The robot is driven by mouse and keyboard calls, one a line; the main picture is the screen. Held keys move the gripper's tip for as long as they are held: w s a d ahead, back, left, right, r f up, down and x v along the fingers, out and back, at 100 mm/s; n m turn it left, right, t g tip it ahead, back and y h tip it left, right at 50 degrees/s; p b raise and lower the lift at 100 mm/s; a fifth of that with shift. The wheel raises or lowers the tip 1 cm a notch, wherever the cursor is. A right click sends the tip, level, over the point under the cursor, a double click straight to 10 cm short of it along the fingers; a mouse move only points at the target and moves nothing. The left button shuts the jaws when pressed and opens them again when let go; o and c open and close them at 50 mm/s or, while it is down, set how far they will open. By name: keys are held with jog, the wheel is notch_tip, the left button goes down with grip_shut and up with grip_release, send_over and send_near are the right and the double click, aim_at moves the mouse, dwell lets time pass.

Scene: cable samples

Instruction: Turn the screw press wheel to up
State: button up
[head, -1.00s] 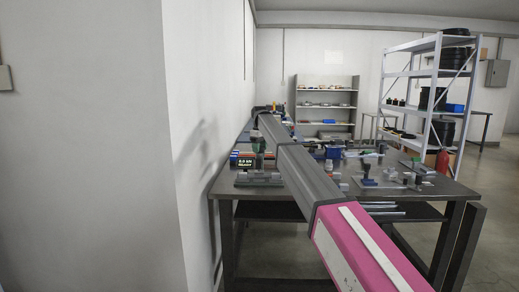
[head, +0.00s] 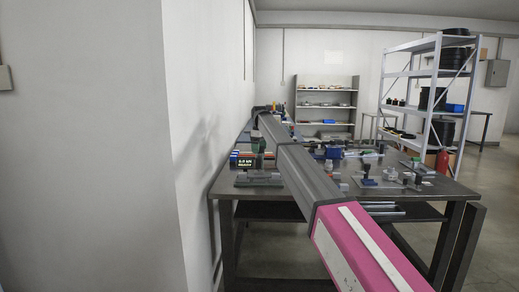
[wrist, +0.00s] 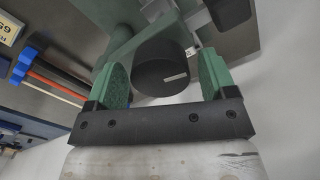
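The screw press has a green frame (wrist: 122,48) in the wrist view. A dark round wheel or knob (wrist: 160,68) with a small pale mark faces the wrist camera. My gripper (wrist: 163,75) has its two green, ribbed fingers spread wide, one on each side of the dark round part. The gap beside each finger is very small, and contact cannot be made out. In the head view the press (head: 258,178) stands at the left end of the table beside a small lit display (head: 243,161). My arm hides part of that area.
The dark table (head: 340,190) holds several other small devices, including a blue fixture (head: 367,172). A white wall (head: 200,130) runs close along the left of the arm. Blue and orange-handled tools (wrist: 50,75) lie left of my gripper. A shelf rack (head: 430,80) stands at the right.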

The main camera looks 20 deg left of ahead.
dwell(0.3)
notch_tip(320, 180, up, 11)
dwell(0.5)
jog(key=shift+f, duration=0.1)
